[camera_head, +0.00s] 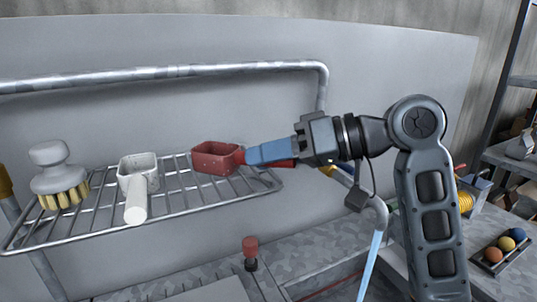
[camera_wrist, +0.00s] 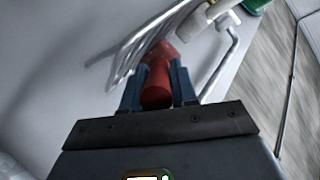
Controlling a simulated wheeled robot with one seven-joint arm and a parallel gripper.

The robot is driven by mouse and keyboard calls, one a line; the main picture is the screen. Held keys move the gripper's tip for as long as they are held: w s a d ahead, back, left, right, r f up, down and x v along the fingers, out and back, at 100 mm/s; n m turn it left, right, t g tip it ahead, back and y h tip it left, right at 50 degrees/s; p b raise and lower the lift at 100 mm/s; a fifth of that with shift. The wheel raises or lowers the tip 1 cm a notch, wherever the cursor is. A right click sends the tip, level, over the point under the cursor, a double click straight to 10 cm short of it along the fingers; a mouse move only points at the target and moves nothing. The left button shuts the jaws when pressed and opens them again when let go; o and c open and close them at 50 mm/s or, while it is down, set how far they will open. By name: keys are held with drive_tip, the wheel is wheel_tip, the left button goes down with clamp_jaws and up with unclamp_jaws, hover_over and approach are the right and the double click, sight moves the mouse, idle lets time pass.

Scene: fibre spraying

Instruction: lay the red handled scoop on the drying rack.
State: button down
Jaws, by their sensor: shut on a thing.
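The red handled scoop (camera_head: 214,158) is at the right end of the wire drying rack (camera_head: 91,232) in the head view. My gripper (camera_head: 248,157) is shut on its handle from the right, with blue-grey fingers around it. In the wrist view the red scoop (camera_wrist: 158,88) shows between the two fingers (camera_wrist: 157,90), its handle end towards me. The scoop's bowl is upright and over the rack's wires. I cannot tell whether it touches them.
A white scoop (camera_head: 138,188) lies on the rack's middle, and a brush with yellow bristles (camera_head: 60,175) stands at its left end. A metal pipe (camera_head: 170,71) runs behind and above. A red-topped knob (camera_head: 250,250) stands below the rack. Coloured balls (camera_head: 505,244) sit in a tray at right.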

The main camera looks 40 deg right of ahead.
drive_tip(key=shift+f, duration=0.15)
drive_tip(key=c, duration=1.2)
unclamp_jaws()
drive_tip(key=shift+o, duration=0.2)
drive_tip(key=shift+r, duration=0.2)
drive_tip(key=b+v, duration=0.1)
drive_tip(key=v, duration=1.1)
drive_tip(key=shift+b, duration=0.3)
